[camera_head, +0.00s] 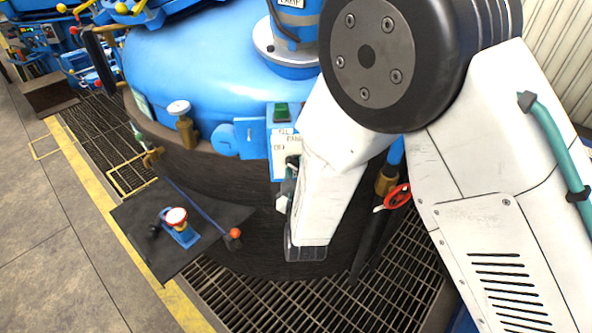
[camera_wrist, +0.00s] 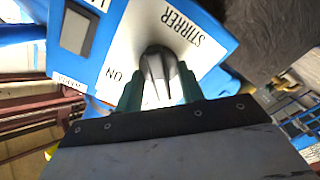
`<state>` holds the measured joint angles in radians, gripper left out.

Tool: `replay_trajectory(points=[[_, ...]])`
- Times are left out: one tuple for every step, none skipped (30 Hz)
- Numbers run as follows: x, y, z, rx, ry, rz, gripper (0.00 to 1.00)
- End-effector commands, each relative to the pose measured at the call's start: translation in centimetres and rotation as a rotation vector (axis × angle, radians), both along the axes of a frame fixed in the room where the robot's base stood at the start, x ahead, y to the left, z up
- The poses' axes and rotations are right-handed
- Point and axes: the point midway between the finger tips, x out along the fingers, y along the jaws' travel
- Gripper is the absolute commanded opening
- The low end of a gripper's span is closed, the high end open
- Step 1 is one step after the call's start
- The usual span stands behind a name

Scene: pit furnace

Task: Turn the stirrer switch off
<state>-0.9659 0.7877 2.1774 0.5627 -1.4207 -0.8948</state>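The stirrer switch (camera_wrist: 159,76) is a dark grey knob on a white plate marked STIRRER (camera_wrist: 190,38) and ON, on a blue box. In the wrist view my gripper (camera_wrist: 160,88) has its two green fingers on either side of the knob, and both appear to touch it. Which setting the knob points to is not clear. In the head view the white-labelled panel (camera_head: 281,150) is on the side of the blue vessel (camera_head: 190,60). My gripper (camera_head: 287,188) is against its lower part, and my arm hides the switch there.
A dark shelf (camera_head: 205,235) on the left holds a small blue device with a red-and-white dial (camera_head: 176,216). Metal grating (camera_head: 300,300) lies below; open floor (camera_head: 45,240) is at left.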

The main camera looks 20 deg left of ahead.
Motion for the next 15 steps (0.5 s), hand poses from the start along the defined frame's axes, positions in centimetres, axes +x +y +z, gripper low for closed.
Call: replay_trajectory(points=[[-0.2, -0.1, 0.0, 0.000, 0.001, 0.001, 0.38], [-0.5, -0.2, 0.0, -0.001, 0.001, 0.001, 0.38], [-0.9, -0.3, 0.0, -0.002, 0.002, 0.002, 0.38], [-1.2, -0.4, 0.0, -0.002, 0.002, 0.002, 0.38], [-1.7, -0.6, 0.0, -0.002, 0.002, 0.002, 0.38], [-2.3, -0.9, 0.0, -0.001, 0.001, 0.003, 0.38], [-2.8, -1.1, 0.0, -0.001, 0.001, 0.003, 0.38], [-3.3, -1.3, 0.0, -0.002, 0.002, 0.004, 0.38], [-4.0, -1.6, 0.0, -0.001, 0.001, 0.003, 0.38], [-4.5, -1.8, 0.0, -0.001, 0.001, 0.003, 0.38], [-4.9, -2.1, 0.0, -0.003, 0.002, 0.003, 0.38], [-5.4, -2.2, 0.0, -0.002, 0.002, 0.004, 0.38], [-5.8, -2.4, 0.0, -0.001, 0.001, 0.003, 0.38], [-6.1, -2.6, -0.1, -0.001, 0.001, 0.003, 0.38], [-6.5, -2.7, -0.1, -0.001, 0.001, 0.001, 0.38]])
